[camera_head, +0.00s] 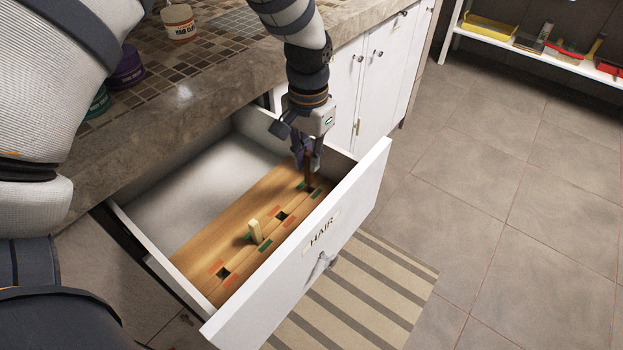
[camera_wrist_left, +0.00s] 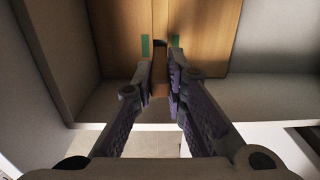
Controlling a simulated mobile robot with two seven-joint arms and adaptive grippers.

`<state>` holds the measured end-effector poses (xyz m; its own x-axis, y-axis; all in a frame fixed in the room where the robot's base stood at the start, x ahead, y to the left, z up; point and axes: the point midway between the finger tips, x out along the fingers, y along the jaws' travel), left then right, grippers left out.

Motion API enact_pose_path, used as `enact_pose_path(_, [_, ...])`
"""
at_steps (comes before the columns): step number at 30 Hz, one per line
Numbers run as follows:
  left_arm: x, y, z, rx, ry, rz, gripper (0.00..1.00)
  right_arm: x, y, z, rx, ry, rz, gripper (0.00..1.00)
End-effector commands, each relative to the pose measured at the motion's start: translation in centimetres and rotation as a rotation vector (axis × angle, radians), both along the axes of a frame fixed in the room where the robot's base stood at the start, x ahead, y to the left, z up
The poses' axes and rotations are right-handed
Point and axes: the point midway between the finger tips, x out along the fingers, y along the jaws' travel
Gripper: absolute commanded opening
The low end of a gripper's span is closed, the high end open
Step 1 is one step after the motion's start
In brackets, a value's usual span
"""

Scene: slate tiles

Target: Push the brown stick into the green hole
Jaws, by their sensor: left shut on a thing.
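My left gripper (camera_head: 308,158) points down over the far right end of a wooden board (camera_head: 225,222) in the open drawer. It is shut on the brown stick (camera_head: 309,180), which stands roughly upright. The stick's lower end is at the green-marked hole at that end; I cannot tell how deep it sits. In the left wrist view the brown stick (camera_wrist_left: 160,90) shows between the fingers, with a green mark (camera_wrist_left: 145,47) on either side of the dark hole. My right gripper is not in view.
A pale stick (camera_head: 255,231) stands in another green-marked hole. Orange-marked holes (camera_head: 223,273) lie along the board. The white drawer front (camera_head: 300,250) rises close beside the board. Tubs, including a white one (camera_head: 179,22), stand on the tiled counter.

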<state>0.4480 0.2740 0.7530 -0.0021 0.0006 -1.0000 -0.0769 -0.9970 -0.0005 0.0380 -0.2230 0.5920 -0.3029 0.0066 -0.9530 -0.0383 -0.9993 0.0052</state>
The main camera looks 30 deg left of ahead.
Motion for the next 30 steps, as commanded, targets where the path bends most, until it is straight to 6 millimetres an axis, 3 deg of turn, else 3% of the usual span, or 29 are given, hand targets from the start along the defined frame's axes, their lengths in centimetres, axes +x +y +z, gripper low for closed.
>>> enact_pose_path(9, [0.0,0.0,-4.7,0.0,0.0,-0.002,0.01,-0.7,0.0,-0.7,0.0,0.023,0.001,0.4])
enact_pose_path(19, [0.1,0.0,-4.9,0.0,-0.003,-0.001,0.01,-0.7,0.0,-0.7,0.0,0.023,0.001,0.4])
enact_pose_path(20, [0.1,0.0,-4.9,0.001,-0.004,-0.001,0.17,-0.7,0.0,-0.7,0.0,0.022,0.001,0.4])
enact_pose_path(22, [0.1,0.0,-4.9,0.001,-0.004,-0.001,0.33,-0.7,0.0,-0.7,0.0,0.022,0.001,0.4])
enact_pose_path(30, [0.1,0.0,-4.8,0.001,-0.004,-0.001,0.33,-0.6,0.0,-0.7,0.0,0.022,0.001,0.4])
